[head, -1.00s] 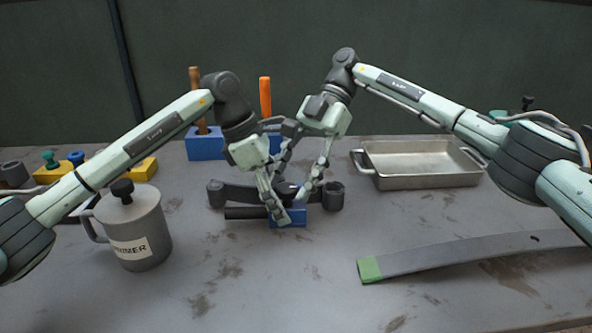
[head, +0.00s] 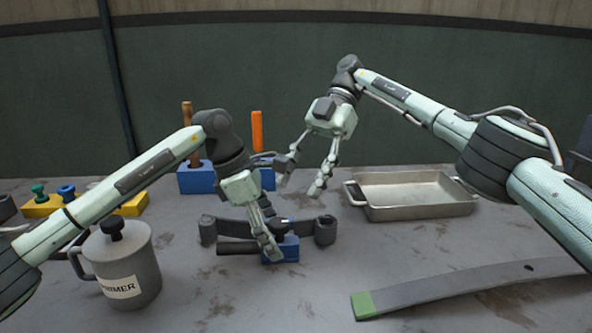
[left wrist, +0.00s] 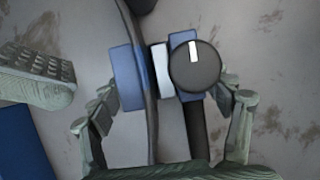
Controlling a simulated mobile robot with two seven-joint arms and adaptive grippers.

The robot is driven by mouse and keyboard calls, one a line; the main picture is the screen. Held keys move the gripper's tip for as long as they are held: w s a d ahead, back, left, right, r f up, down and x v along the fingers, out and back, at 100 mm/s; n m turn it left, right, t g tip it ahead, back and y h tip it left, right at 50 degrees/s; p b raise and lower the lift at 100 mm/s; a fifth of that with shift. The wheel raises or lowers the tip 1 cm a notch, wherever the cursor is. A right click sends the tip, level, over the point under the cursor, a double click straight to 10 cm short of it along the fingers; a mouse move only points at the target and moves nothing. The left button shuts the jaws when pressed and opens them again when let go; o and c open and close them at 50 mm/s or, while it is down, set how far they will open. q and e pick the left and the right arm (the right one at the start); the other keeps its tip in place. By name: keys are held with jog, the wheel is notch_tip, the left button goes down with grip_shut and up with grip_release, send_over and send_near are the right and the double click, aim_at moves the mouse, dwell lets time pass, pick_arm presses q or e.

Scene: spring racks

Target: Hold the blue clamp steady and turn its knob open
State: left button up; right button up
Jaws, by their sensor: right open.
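The blue clamp (head: 289,249) sits on the table across a dark curved strip (head: 211,230) with rolled ends. In the left wrist view the clamp (left wrist: 128,78) lies between my left fingers, which meet its two sides. Its round black knob (left wrist: 195,67) carries a white mark pointing to the top of that picture. My left gripper (head: 272,234) is shut on the clamp and partly hides it in the head view. My right gripper (head: 301,177) is open and empty, above and behind the clamp, clear of the knob.
A grey primer can (head: 125,265) stands at the left front. A metal tray (head: 415,209) is at the back right. A long grey strip with a green end (head: 364,304) lies at the right front. Blue blocks (head: 197,181) with upright handles stand behind.

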aim_at(280, 221)
pick_arm(q)
jog(key=o, duration=0.4)
jog(key=v, duration=1.2)
jog(key=x, duration=1.2)
jog(key=shift+d+f, duration=0.1)
jog(key=shift+f, duration=0.1)
jog(key=shift+r, duration=0.2)
pick_arm(e)
jog(key=x, duration=0.5)
jog(key=shift+r, duration=0.1)
jog(key=shift+s+a+f, duration=0.3)
jog(key=shift+f, duration=0.1)
